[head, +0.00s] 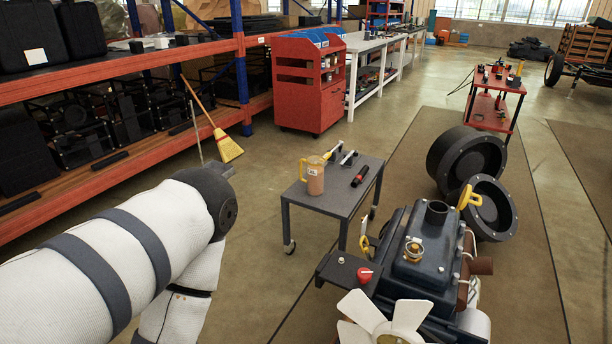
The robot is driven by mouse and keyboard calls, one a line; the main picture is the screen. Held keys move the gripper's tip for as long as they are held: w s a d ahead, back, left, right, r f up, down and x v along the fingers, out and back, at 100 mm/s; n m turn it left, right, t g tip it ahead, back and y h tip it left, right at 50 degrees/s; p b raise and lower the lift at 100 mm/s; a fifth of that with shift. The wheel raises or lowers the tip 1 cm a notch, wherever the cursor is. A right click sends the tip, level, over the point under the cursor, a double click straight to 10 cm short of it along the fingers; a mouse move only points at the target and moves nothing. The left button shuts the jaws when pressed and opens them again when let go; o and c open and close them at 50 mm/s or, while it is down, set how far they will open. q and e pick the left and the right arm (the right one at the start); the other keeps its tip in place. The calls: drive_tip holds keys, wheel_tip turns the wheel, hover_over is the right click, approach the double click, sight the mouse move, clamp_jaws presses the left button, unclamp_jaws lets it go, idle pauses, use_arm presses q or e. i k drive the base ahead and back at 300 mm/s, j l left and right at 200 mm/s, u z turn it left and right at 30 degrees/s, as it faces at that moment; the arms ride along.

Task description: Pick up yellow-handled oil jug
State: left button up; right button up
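The oil jug (313,177) stands upright on a small grey wheeled table (325,203) in the middle of the head view. It has a clear body with brownish contents, a white label and a yellow handle and rim. The handle is on its left side, toward my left arm. My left arm fills the lower left, to the left of the table and apart from the jug. Its gripper is out of view. My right arm and gripper are not in view.
A black and red tool (360,176) and silver tools (346,157) share the tabletop. A dark engine (415,255) with a white fan (385,320) stands in front right. Black wheels (467,160) lie right. An orange-blue shelf (130,55) and broom (227,146) are left.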

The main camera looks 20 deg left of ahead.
sight(316, 164)
drive_tip(key=j+z, duration=0.2)
drive_tip(key=j, duration=1.3)
drive_tip(key=i+j+z, duration=0.1)
drive_tip(key=j, duration=0.35)
drive_tip(key=i+j, duration=0.15)
drive_tip(key=j, duration=0.35)
drive_tip(key=i+j+z, duration=0.15)
drive_tip(key=j, duration=0.3)
